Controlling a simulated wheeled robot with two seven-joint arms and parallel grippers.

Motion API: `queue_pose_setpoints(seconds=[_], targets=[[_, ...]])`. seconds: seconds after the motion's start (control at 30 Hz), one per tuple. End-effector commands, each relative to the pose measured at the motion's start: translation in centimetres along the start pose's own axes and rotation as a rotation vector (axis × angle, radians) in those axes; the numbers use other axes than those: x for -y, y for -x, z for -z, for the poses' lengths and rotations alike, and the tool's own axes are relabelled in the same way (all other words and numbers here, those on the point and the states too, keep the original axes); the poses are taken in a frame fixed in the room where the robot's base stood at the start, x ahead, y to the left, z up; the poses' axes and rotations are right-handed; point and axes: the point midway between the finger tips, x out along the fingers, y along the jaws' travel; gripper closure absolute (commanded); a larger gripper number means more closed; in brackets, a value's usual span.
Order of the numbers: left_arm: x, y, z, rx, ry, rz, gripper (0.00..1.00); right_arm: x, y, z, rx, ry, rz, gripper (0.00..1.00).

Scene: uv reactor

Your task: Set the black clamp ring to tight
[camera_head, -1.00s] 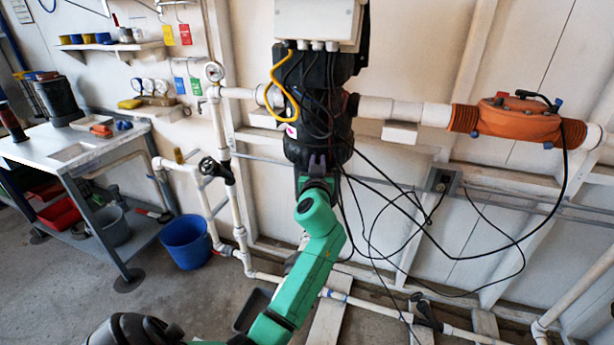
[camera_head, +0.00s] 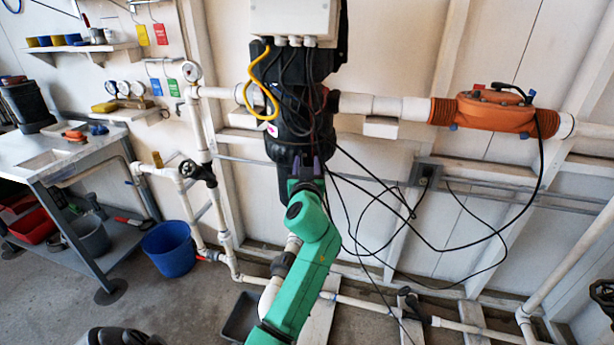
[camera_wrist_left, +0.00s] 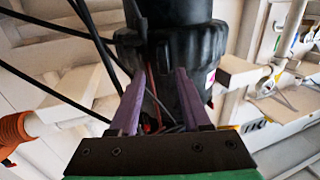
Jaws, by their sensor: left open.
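The black reactor body (camera_head: 290,75) stands upright on the wall, in the upper middle of the head view. The black clamp ring (camera_head: 290,145) appears as the wider dark band around its lower part; black cables and my gripper partly cover it. In the left wrist view the wide black band (camera_wrist_left: 190,40) is close ahead. My left gripper (camera_head: 307,160) is open, its purple fingers pointing up at the band's underside. In the wrist view the open fingers (camera_wrist_left: 160,75) overlap the body; contact cannot be told. The ring's lever or setting is not clear.
Black cables (camera_head: 345,165) hang beside the body, and a yellow hose (camera_head: 253,85) loops at its left. White pipes run both ways, with an orange unit (camera_head: 490,112) at right. A workbench (camera_head: 50,165) and blue bucket (camera_head: 168,250) stand at left.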

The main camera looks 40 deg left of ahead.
Motion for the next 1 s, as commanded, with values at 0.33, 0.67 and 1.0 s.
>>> queue_pose_setpoints(seconds=[0.33, 0.67, 1.0], targets=[[-0.2, 8.6, -0.3, 0.003, 0.002, -0.003, 0.53, -0.1, -1.3, -0.1, 0.000, 0.000, -0.001, 0.50], [-0.2, 10.1, 0.0, 0.001, -0.001, -0.002, 0.53, -0.1, -1.4, -0.1, 0.000, 0.000, -0.002, 0.50], [-0.3, 10.0, -0.2, 0.006, -0.005, -0.007, 0.53, -0.1, -1.3, -0.1, 0.000, 0.000, -0.001, 0.50]])
